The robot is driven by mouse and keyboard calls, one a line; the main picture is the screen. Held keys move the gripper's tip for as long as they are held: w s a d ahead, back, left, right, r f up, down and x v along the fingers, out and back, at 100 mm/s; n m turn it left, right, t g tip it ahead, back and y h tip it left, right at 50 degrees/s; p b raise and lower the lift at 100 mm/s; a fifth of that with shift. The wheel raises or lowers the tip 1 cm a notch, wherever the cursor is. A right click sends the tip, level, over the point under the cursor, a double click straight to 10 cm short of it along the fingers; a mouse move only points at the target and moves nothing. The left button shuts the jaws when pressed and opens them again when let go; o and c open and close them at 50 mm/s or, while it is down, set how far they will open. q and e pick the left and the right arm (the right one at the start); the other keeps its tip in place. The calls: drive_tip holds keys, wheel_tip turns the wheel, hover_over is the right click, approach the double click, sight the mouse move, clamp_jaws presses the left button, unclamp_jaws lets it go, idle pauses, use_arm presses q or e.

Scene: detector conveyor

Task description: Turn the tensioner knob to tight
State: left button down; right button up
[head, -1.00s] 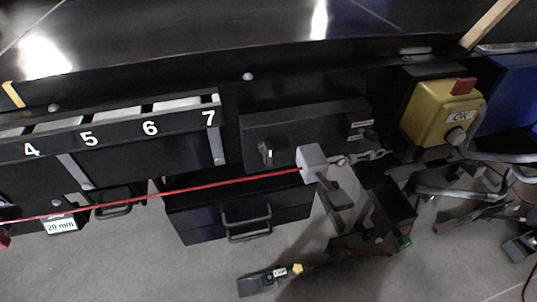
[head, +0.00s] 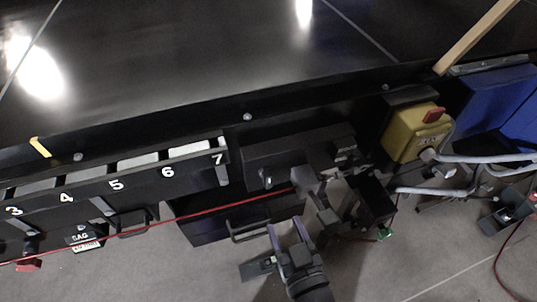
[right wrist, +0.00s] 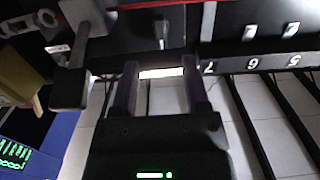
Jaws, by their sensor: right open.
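The tensioner knob (head: 267,178) is a small dark knob with a light pointer on the front of a black box (head: 290,155) below the bench edge. It also shows in the right wrist view (right wrist: 161,34), ahead of the fingers. I cannot read its dial marks. My right gripper (head: 285,226) is open and empty, below the knob and apart from it, with the red cord (head: 235,203) between them in the head view. Its two fingers also show in the right wrist view (right wrist: 160,75). My left gripper is not in view.
A grey block with a lever (head: 308,182) ends the red cord, close right of the knob. Numbered slots (head: 140,185) run left.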

sight(269, 183)
drive_tip(key=shift+t, duration=0.4)
drive_tip(key=x, duration=0.3)
drive_tip(key=r+x, duration=0.1)
drive_tip(key=x, duration=0.2)
drive_tip(key=b+x, duration=0.1)
drive_tip(key=x, duration=0.3)
drive_tip(key=shift+w+r, duration=0.1)
drive_tip(key=shift+r, duration=0.2)
